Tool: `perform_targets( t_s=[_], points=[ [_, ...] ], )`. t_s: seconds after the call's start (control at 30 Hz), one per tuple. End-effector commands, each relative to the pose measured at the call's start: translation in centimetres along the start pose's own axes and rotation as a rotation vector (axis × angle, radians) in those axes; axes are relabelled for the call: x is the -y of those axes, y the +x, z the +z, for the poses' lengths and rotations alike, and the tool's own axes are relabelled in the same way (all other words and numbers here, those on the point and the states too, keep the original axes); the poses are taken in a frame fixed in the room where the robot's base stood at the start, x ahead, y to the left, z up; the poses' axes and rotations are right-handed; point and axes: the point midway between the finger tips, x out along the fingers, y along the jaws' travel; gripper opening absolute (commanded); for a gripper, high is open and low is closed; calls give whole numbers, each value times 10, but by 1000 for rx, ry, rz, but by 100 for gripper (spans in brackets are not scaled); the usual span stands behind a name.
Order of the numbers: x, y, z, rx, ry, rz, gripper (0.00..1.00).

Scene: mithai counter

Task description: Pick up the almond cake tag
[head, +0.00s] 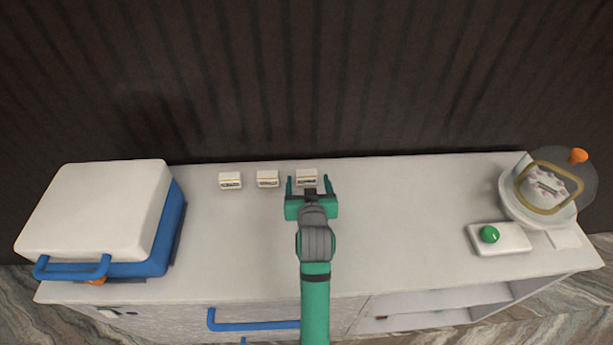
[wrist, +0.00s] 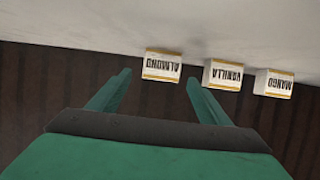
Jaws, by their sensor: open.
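The almond cake tag (wrist: 162,65) is a small white block with yellow edging and the word ALMOND, upside down in the wrist view. In the head view the almond tag (head: 306,174) is the rightmost of three on the counter, near its back edge. My gripper (head: 308,184) is open, its two green fingers on either side of this tag in the picture. Nothing is held. I cannot tell the gripper's height above the counter.
The vanilla tag (wrist: 223,74) and mango tag (wrist: 273,83) stand beside it. A white-lidded blue box (head: 100,205) is at the left. The mid-counter (head: 400,220) is clear.

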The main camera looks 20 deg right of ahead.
Motion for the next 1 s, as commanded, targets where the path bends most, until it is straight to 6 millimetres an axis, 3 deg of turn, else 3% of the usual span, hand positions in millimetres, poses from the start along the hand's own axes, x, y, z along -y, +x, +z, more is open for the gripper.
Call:
perform_targets(
  t_s=[0.5,0.77,0.93,1.0],
  points=[
    [0,53,1,-1,1,2,72],
    [0,54,1,-1,1,2,72],
    [0,54,1,-1,1,2,34],
    [1,54,1,-1,1,2,28]
  ],
)
